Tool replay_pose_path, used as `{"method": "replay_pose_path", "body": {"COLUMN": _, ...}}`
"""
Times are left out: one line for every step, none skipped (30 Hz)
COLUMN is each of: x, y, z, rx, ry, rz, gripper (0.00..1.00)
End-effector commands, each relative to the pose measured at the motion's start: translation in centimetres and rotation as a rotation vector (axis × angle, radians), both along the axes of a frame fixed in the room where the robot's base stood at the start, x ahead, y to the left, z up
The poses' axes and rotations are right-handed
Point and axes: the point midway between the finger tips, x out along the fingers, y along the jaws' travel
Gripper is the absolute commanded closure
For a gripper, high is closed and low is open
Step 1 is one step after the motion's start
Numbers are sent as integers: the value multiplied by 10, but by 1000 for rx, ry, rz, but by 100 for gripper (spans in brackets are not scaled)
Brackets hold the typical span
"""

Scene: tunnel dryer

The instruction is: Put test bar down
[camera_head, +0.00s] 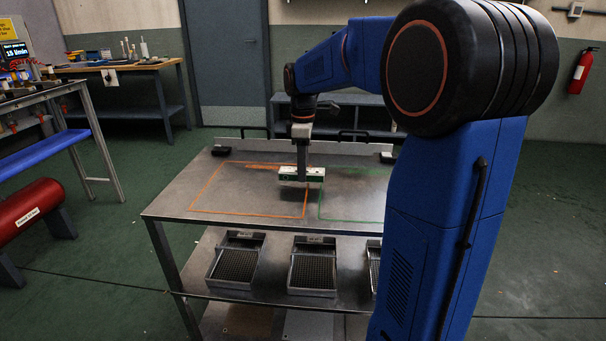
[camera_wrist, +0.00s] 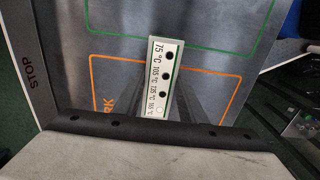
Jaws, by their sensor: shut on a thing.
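The test bar (camera_head: 302,174) is a white bar with green edging, held level over the metal table top (camera_head: 240,163). It hangs near the gap between the orange outline (camera_head: 250,214) and the green outline (camera_head: 350,221). My gripper (camera_head: 303,168) points down and is shut on its middle. I cannot tell whether the bar touches the table. In the wrist view the bar (camera_wrist: 158,80) shows temperature labels and a row of dots, dark except for a pale one at the near end.
Trays with mesh floors (camera_head: 312,266) stand on the shelf below. Small black blocks (camera_head: 221,151) sit at the table's back edge. A red cylinder (camera_head: 28,213) and a workbench (camera_head: 120,66) are at the left. The table top around the bar is clear.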

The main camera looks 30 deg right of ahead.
Motion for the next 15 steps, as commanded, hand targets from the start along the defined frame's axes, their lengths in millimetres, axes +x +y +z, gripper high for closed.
{"method": "replay_pose_path", "body": {"x": 0, "y": 0, "z": -8, "rx": 1, "ry": 3, "rz": 0, "gripper": 91}}
{"method": "replay_pose_path", "body": {"x": 0, "y": 0, "z": -12, "rx": 0, "ry": 2, "rz": 0, "gripper": 91}}
{"method": "replay_pose_path", "body": {"x": 0, "y": 0, "z": -17, "rx": 0, "ry": 2, "rz": 0, "gripper": 91}}
{"method": "replay_pose_path", "body": {"x": 0, "y": 0, "z": -19, "rx": 0, "ry": 2, "rz": 0, "gripper": 91}}
{"method": "replay_pose_path", "body": {"x": 0, "y": 0, "z": -21, "rx": 0, "ry": 2, "rz": 0, "gripper": 91}}
{"method": "replay_pose_path", "body": {"x": 0, "y": 0, "z": -22, "rx": 0, "ry": 1, "rz": 0, "gripper": 91}}
{"method": "replay_pose_path", "body": {"x": 0, "y": 0, "z": -22, "rx": 1, "ry": 1, "rz": 0, "gripper": 91}}
{"method": "replay_pose_path", "body": {"x": 0, "y": 0, "z": -22, "rx": 0, "ry": 0, "rz": 0, "gripper": 91}}
{"method": "replay_pose_path", "body": {"x": 0, "y": 0, "z": -22, "rx": 0, "ry": 0, "rz": 0, "gripper": 91}}
{"method": "replay_pose_path", "body": {"x": 0, "y": 0, "z": -22, "rx": 0, "ry": 0, "rz": 0, "gripper": 91}}
{"method": "replay_pose_path", "body": {"x": 0, "y": 0, "z": -22, "rx": 0, "ry": 0, "rz": 0, "gripper": 91}}
{"method": "replay_pose_path", "body": {"x": 0, "y": 0, "z": -22, "rx": 0, "ry": 0, "rz": 0, "gripper": 91}}
{"method": "replay_pose_path", "body": {"x": 0, "y": 0, "z": -22, "rx": 1, "ry": 1, "rz": 0, "gripper": 91}}
{"method": "replay_pose_path", "body": {"x": 0, "y": 0, "z": -22, "rx": 1, "ry": 1, "rz": 0, "gripper": 91}}
{"method": "replay_pose_path", "body": {"x": 0, "y": 0, "z": -23, "rx": 1, "ry": 1, "rz": 0, "gripper": 91}}
